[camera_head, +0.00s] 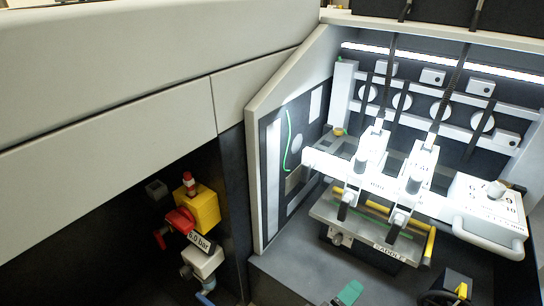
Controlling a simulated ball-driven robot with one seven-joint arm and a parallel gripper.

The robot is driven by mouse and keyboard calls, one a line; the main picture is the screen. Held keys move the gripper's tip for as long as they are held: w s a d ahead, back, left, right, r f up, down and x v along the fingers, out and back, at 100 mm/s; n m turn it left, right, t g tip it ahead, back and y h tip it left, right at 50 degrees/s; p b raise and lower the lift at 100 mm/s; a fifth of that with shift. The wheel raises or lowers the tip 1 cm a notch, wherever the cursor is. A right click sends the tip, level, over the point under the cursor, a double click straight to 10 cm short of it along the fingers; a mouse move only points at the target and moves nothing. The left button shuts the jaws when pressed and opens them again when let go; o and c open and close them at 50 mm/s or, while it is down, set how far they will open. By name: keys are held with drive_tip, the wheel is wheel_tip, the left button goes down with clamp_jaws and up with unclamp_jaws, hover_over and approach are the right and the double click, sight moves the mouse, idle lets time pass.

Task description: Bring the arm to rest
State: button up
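Neither my arm nor my gripper can be made out in the head camera view. The view shows a saddle stitching machine bay. Two white stitching heads (370,158) hang over a metal saddle plate (362,233) labelled SADDLE. Whether anything is held cannot be seen.
Grey machine panels (110,80) fill the left side. Under them are a yellow air unit (201,208) with a red handle and a "6.0 bar" label. A white box with a handle (488,215) stands at the right. A green piece (350,292) lies at the bottom.

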drive_tip(key=s+d+f+m+g+y, duration=0.35)
drive_tip(key=s+d+f+g, duration=0.35)
drive_tip(key=d, duration=0.5)
drive_tip(key=s+d+f+m+g+y, duration=0.1)
drive_tip(key=s+f+m+y, duration=0.15)
drive_tip(key=s, duration=0.45)
drive_tip(key=s+d+f+m+g+y, duration=0.1)
drive_tip(key=s+f+m+y, duration=0.1)
drive_tip(key=s+y, duration=0.35)
wheel_tip(320, 180, up, 17)
drive_tip(key=s+h+p, duration=0.1)
drive_tip(key=s+p, duration=0.1)
drive_tip(key=p, duration=1.4)
drive_tip(key=shift+f, duration=0.15)
